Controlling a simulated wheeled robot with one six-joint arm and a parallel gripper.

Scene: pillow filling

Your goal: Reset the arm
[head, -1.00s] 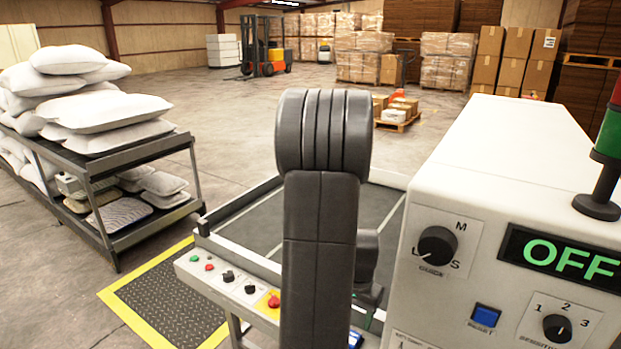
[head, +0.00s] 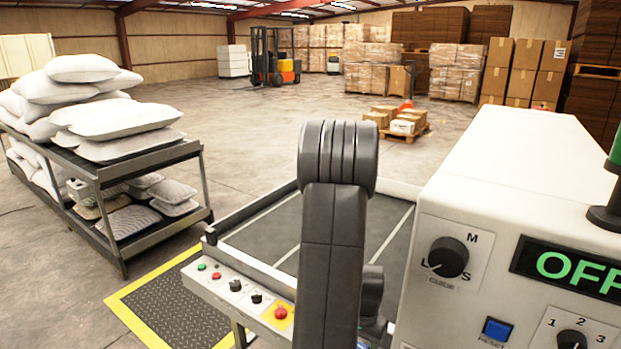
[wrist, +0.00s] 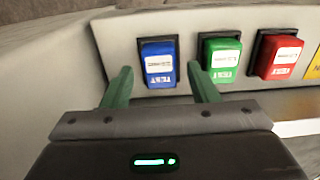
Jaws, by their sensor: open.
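My arm, dark grey, rises in the middle of the head view and hides part of the conveyor table behind it. My gripper (wrist: 160,88) shows in the wrist view with two green fingers apart and nothing between them. Beyond the fingertips is a pale panel with a blue button (wrist: 158,63), a green button (wrist: 221,59) and a red button (wrist: 279,54). The blue button appears between the fingers, and the green one is just past the right finger. I cannot tell whether a fingertip touches the panel. The gripper itself is hidden in the head view.
A white machine (head: 500,180) with an OFF display (head: 570,268) stands close on the right. The conveyor table (head: 262,232) has a control strip (head: 238,287) along its front. A rack (head: 125,165) of white pillows (head: 115,118) stands left. Open floor lies behind.

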